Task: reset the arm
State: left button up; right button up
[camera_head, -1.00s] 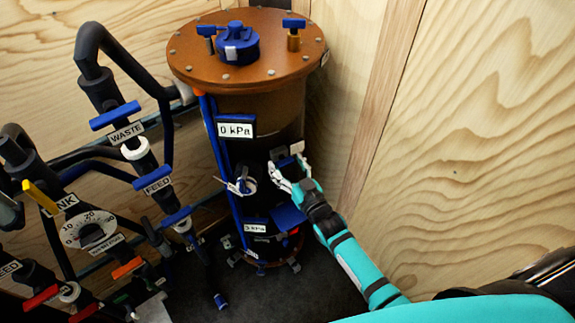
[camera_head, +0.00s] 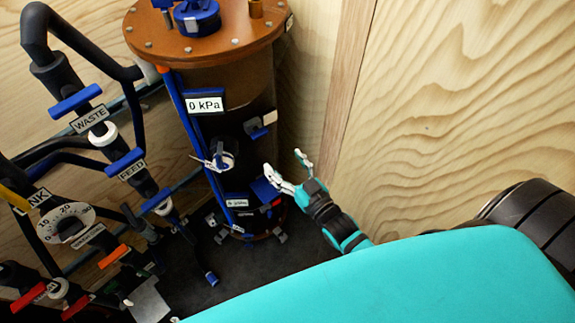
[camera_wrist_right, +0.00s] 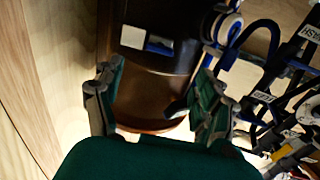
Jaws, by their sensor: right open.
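My right gripper (camera_head: 290,174) is open and empty in the head view. It stands in front of and to the right of the brown filter vessel (camera_head: 228,75), apart from it. Its teal arm comes in from the lower right, partly hidden by a large teal link of mine. In the right wrist view, the two fingers of my right gripper (camera_wrist_right: 160,100) are spread, with the vessel (camera_wrist_right: 150,92) beyond them and nothing held. My left gripper is not in view.
Left of the vessel are black pipes with WASTE (camera_head: 89,119) and FEED (camera_head: 132,171) labels and blue handles. A dial gauge (camera_head: 66,224) sits lower left. A plywood wall (camera_head: 450,100) closes the right side. Some dark floor (camera_head: 185,270) is bare before the vessel.

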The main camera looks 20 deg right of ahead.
jog(key=shift+s, duration=0.4)
jog(key=s+d+f+g+h, duration=0.1)
jog(key=s+f+g, duration=0.35)
jog(key=f, duration=0.85)
jog(key=s+f+g+h, duration=0.1)
jog(key=s+f+g, duration=0.35)
jog(key=f, duration=0.85)
jog(key=s+d+f+g, duration=0.1)
jog(key=s+f+g, duration=0.1)
jog(key=s+f, duration=0.3)
jog(key=s+d+f+g, duration=0.1)
jog(key=s+f+g, duration=0.2)
jog(key=s, duration=1.1)
jog(key=s+d+f+g+h, duration=0.1)
jog(key=s+f+g, duration=0.1)
jog(key=s+f, duration=0.6)
jog(key=shift+s+f+n+g, duration=0.3)
jog(key=shift+s+f+g, duration=0.1)
jog(key=shift+s, duration=0.45)
